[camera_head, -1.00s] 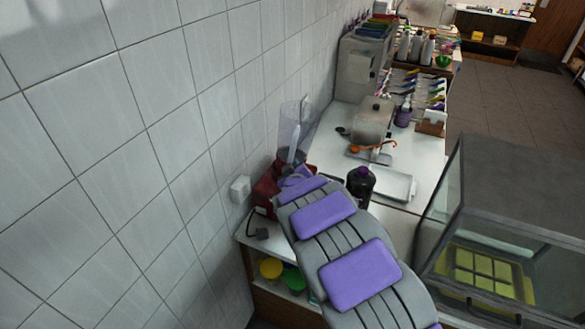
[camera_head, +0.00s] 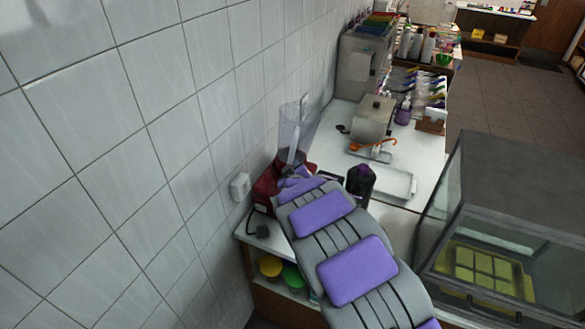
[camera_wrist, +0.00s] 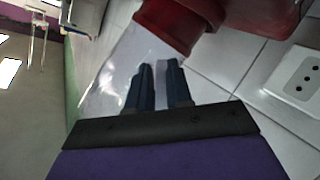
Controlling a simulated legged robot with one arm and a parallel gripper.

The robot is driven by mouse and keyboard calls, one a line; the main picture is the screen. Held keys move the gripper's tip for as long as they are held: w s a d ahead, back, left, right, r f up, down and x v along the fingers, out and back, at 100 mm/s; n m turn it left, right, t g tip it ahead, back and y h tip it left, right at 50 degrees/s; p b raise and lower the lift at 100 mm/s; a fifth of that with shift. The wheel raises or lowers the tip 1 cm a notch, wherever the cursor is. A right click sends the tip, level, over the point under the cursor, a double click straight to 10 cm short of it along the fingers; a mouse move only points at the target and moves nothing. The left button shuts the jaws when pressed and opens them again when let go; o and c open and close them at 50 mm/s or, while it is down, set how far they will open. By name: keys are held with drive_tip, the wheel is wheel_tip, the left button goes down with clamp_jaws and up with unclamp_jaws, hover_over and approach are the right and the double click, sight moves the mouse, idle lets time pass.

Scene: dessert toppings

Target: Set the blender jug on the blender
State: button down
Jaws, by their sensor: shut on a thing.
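The clear blender jug (camera_head: 290,130) stands upright by the tiled wall, with its lower end at the red blender (camera_head: 267,187). In the wrist view the see-through jug (camera_wrist: 118,65) meets the red blender (camera_wrist: 178,24); I cannot tell whether it is fully seated. My gripper (camera_wrist: 160,66) is shut on the jug, seemingly at its grey handle, with dark fingers on both sides of it. In the head view my arm hides the front of the blender and most of the gripper.
A dark bottle (camera_head: 361,183) stands close to the right of my arm. A wall socket (camera_head: 240,187) is left of the blender. A glass display case (camera_head: 500,210) stands at right.

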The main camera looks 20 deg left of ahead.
drive_tip(key=c, duration=1.3)
unclamp_jaws()
drive_tip(key=shift+b+v, duration=0.5)
drive_tip(key=shift+v, duration=5)
